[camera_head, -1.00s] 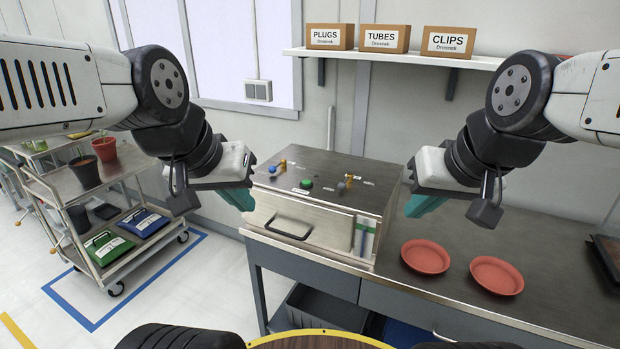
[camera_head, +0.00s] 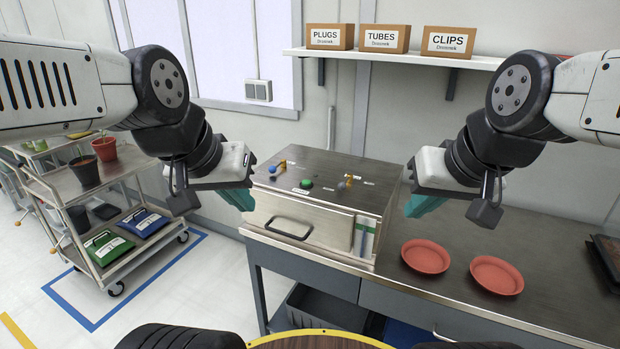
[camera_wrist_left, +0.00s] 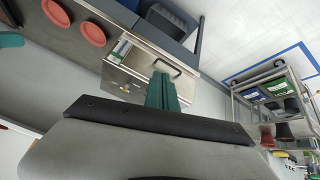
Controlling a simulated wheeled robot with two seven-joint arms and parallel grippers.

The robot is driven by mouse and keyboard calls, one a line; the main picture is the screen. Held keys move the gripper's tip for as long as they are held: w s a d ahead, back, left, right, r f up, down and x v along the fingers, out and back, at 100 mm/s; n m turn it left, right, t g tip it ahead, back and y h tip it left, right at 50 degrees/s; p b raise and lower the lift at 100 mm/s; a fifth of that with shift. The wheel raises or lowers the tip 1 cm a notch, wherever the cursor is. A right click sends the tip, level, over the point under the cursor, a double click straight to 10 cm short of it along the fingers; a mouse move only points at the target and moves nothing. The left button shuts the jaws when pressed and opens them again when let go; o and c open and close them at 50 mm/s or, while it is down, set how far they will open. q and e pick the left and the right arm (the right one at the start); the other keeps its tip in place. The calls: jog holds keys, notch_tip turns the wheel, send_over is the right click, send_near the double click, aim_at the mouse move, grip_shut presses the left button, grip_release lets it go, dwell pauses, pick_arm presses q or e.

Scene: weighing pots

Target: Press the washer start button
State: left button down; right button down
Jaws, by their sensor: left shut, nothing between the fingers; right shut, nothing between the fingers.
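The washer (camera_head: 325,200) is a steel box on the workbench, with a handle on its front. A green round button (camera_head: 306,184) sits on its top, near the front edge. A blue-handled knob (camera_head: 273,169) is left of the button and a grey-handled one (camera_head: 343,185) is right of it. My left gripper (camera_head: 246,201) is shut and empty at the washer's left side, apart from the button. It also shows in the left wrist view (camera_wrist_left: 161,92), with the washer (camera_wrist_left: 125,80) beyond. My right gripper (camera_head: 412,207) is shut and empty, right of the washer.
Two red saucers (camera_head: 426,256) (camera_head: 497,275) lie on the workbench (camera_head: 460,310) right of the washer. A cart (camera_head: 125,170) with pots and cases stands at the left. A shelf (camera_head: 400,57) with labelled boxes hangs above the washer.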

pick_arm(q)
jog(key=shift+w, duration=0.1)
jog(key=n+t, duration=0.3)
jog(key=n, duration=0.4)
send_over(305, 183)
notch_tip(305, 183, down, 6)
jog(key=shift+w, duration=0.1)
jog(key=shift+f, duration=4.4)
jog(key=shift+f, duration=0.15)
jog(key=shift+f, duration=0.3)
